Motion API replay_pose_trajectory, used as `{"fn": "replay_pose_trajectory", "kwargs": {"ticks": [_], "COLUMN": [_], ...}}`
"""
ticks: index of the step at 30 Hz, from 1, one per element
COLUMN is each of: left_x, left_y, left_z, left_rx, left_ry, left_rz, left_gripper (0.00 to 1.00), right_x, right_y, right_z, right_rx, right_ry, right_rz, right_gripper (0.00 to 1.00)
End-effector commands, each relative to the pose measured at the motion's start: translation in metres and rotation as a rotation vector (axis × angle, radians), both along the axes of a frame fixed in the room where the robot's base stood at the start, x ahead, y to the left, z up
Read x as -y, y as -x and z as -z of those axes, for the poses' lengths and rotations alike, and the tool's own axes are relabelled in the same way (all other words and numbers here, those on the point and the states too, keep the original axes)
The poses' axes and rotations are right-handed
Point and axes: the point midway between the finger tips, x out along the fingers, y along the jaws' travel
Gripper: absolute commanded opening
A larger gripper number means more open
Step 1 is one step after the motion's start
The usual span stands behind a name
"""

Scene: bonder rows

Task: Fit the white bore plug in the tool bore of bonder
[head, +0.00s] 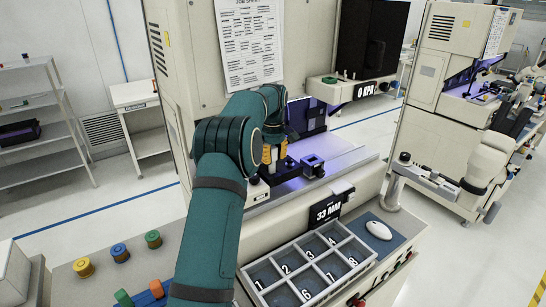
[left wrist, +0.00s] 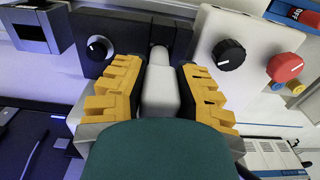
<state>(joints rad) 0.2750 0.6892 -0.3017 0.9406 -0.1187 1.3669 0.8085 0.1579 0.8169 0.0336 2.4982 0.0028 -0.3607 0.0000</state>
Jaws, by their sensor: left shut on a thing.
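My left gripper (head: 275,154) reaches into the work area of the near bonder (head: 200,60), its yellow fingers pointing down. In the left wrist view the yellow fingers (left wrist: 160,95) are shut on the white bore plug (left wrist: 160,88), a pale block between them. Ahead of the plug a grey rounded stem (left wrist: 158,56) lies in line with it against a dark block (left wrist: 115,35). I cannot tell whether the stem belongs to the plug or how far it enters a bore. The bore's opening is hidden. My right gripper is not in view.
A dark clamp-like block (head: 313,166) stands right of the gripper. A white control box (left wrist: 245,50) with black knob and red button (left wrist: 285,67) is close by.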

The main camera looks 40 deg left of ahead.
Motion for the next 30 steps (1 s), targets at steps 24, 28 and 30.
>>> {"fn": "replay_pose_trajectory", "kwargs": {"ticks": [24,28,30], "left_x": [0.000,0.000,0.000], "left_y": [0.000,0.000,0.000], "left_z": [0.013,0.017,0.018], "left_rx": [0.000,0.000,0.000], "left_ry": [0.000,0.000,0.001], "left_rz": [0.000,0.000,0.000], "left_gripper": [0.00,0.00,0.00], "right_x": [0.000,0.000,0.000], "right_y": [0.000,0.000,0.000], "right_z": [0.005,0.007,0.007], "right_rx": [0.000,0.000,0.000], "right_ry": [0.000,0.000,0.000], "right_rz": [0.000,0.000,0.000], "right_gripper": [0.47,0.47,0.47]}}
